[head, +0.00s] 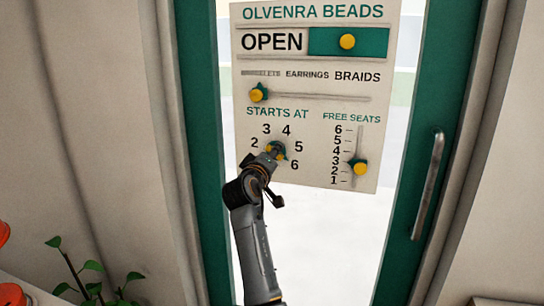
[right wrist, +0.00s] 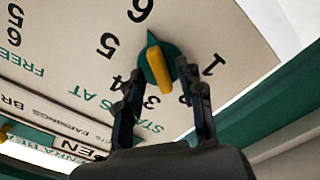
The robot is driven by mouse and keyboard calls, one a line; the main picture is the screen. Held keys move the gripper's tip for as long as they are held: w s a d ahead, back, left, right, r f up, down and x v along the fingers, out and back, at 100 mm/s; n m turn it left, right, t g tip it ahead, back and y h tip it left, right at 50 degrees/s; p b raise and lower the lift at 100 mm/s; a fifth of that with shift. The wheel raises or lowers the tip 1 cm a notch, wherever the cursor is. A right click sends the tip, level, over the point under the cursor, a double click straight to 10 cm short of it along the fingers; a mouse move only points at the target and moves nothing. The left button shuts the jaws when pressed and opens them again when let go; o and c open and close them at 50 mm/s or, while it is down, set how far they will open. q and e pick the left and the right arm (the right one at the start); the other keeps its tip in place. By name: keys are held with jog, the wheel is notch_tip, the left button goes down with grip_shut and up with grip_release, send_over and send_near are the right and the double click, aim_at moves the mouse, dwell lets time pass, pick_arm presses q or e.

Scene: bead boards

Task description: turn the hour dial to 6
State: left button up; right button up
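The hour dial (head: 276,151) is a round green knob with a yellow grip bar, under "STARTS AT" on the white sign (head: 305,188). The dial also shows in the right wrist view (right wrist: 159,65); its small green tip points close to the 6 (right wrist: 140,8). In the head view the 6 (head: 294,165) is at the dial's lower right. My right gripper (right wrist: 160,80) is open, with one finger on each side of the dial and gaps to the yellow bar. In the head view the gripper (head: 274,150) partly covers the dial. My left gripper is not in view.
The sign also carries an OPEN slider (head: 347,41), a BRAIDS slider knob (head: 258,93) and a FREE SEATS slider knob (head: 359,167) right of the dial. A door handle (head: 428,185) is on the right. A plant (head: 92,270) stands lower left.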

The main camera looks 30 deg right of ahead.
jog(key=v, duration=0.7)
jog(key=shift+s+a, duration=0.2)
jog(key=shift+f, duration=0.1)
